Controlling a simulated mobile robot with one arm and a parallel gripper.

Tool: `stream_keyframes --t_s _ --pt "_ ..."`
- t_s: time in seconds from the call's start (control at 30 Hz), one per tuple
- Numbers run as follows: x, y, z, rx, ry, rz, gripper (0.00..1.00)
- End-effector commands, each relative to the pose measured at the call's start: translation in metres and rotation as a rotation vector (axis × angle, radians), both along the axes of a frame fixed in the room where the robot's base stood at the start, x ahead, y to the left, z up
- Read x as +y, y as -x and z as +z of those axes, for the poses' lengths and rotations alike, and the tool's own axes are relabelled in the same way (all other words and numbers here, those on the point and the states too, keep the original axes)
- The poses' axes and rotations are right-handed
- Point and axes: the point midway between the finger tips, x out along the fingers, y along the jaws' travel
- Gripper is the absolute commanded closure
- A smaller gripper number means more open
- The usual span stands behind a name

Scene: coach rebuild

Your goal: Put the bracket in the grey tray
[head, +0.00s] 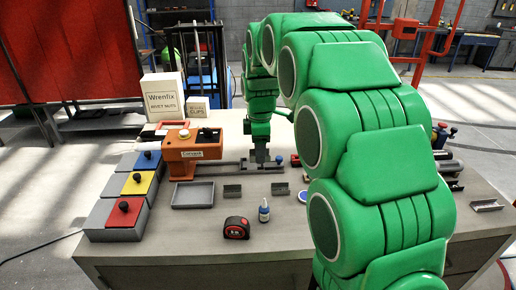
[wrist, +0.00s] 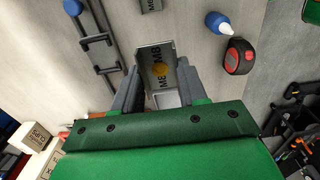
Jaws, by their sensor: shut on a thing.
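The grey tray (head: 193,195) is shallow and stands on the bench in front of the orange machine. My gripper (head: 262,158) hangs over the bench, behind and to the right of the tray in the head view. The held bracket cannot be made out clearly in the head view.
Other small brackets lie on the bench (head: 232,191), (head: 280,188). A tape measure (head: 236,228) and a blue bottle (head: 264,211) stand in front. The orange machine (head: 190,150) is behind the tray. Bins with coloured lids (head: 131,208) are to its left.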

Motion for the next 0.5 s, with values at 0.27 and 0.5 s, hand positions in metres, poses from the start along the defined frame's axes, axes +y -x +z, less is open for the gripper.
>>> stream_keyframes --t_s 0.27,0.5 --pt "0.012 0.014 0.003 -0.001 0.0 0.003 0.95" --pt "0.062 0.045 -0.002 0.0 0.001 0.005 0.95"
